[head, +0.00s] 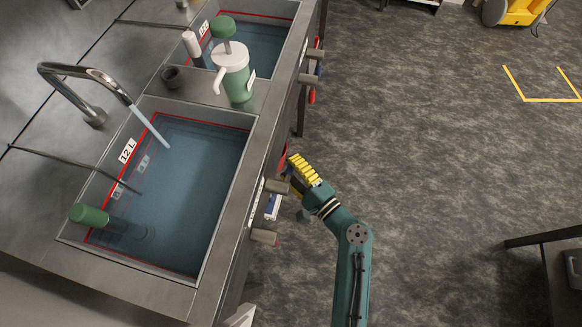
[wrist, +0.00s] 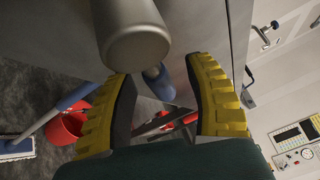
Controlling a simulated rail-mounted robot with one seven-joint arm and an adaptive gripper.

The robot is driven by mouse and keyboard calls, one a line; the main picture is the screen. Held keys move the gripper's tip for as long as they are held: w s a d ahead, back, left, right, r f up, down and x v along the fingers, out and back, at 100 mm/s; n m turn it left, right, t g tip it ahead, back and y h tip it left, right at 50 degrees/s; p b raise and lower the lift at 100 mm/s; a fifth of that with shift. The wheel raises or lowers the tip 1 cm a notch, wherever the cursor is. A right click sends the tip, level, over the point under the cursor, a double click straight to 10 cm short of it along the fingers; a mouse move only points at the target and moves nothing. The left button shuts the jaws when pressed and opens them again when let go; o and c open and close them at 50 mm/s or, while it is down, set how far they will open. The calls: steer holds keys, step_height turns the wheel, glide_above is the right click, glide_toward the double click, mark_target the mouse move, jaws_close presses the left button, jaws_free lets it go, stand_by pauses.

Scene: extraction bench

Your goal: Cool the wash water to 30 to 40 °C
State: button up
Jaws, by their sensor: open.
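The near sink (head: 243,150) holds bluish water (head: 195,190) inside a red line with a "12 L" label (head: 127,150). A metal tap (head: 85,72) arches over it, and a pale stream (head: 150,127) runs from its spout into the water. A green-topped upright piece (head: 88,215) stands at the sink's near left corner. My gripper (head: 302,170) is open beside the bench front, close to a grey cylindrical knob (head: 277,186). In the wrist view a grey knob (wrist: 135,45) shows large near the open yellow fingers (wrist: 162,75); I cannot tell whether they touch. No temperature reading is legible.
A second grey knob (head: 264,236) sticks out nearer on the bench front. A green jug with a white lid (head: 235,75) stands between this sink and a far water-filled sink (head: 262,45). A red bucket (wrist: 68,125) shows below. Open floor (head: 420,150) lies right.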

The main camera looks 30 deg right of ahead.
steer(key=shift+s, duration=0.1)
jaws_close()
